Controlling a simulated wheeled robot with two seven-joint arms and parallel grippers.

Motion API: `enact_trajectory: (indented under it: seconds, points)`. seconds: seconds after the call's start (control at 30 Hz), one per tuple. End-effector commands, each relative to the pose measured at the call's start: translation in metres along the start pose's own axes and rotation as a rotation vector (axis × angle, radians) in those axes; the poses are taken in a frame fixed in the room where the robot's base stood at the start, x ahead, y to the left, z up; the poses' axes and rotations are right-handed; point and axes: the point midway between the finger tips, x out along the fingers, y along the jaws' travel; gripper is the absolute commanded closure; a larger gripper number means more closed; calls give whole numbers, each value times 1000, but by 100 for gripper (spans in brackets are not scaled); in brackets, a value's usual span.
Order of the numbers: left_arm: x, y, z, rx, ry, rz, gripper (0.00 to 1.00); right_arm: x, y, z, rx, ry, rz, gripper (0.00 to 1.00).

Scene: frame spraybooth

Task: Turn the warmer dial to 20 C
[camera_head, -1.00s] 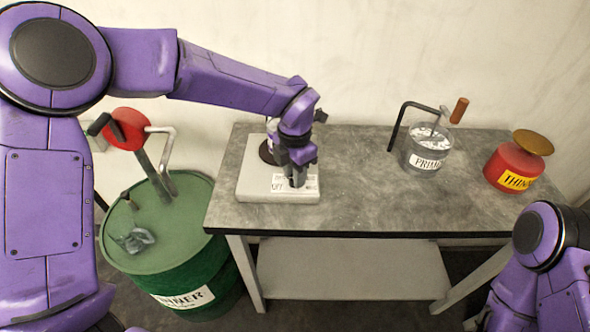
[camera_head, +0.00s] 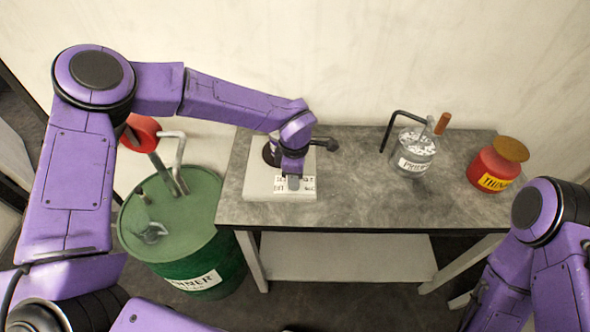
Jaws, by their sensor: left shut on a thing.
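The warmer is a pale flat box (camera_head: 257,182) at the left end of the grey table, with a dark round plate (camera_head: 270,152) on top towards the back. A white label (camera_head: 308,184) with small print sits at its front right; I cannot read the numbers. My left gripper (camera_head: 293,181) points down at the label area, shut on the dial, which its fingers and wrist hide. I cannot tell which mark the dial points to. My right arm shows at the lower right, but its gripper is out of view.
A green drum (camera_head: 185,230) with a red-wheeled pump stands left of the table (camera_head: 370,205). The table's middle is clear.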

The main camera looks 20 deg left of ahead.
Motion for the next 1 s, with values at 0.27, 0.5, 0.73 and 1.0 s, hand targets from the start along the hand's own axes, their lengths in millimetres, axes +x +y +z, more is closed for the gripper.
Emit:
enact_trajectory:
  seconds: [0.27, 0.5, 0.73, 1.0]
  points:
    - [-3, 2, 0, 69, -1, 6, 100, -9, 1, -4, 0, 0, 0, 57]
    - [-2, 2, 0, 80, -2, 6, 100, -10, 1, -4, 0, 0, 0, 57]
    - [-2, 2, 0, 79, -2, 7, 100, -10, 1, -4, 0, 0, 0, 57]
    - [-1, 1, 0, 80, -1, 3, 46, -9, 1, -4, 0, 0, 0, 57]
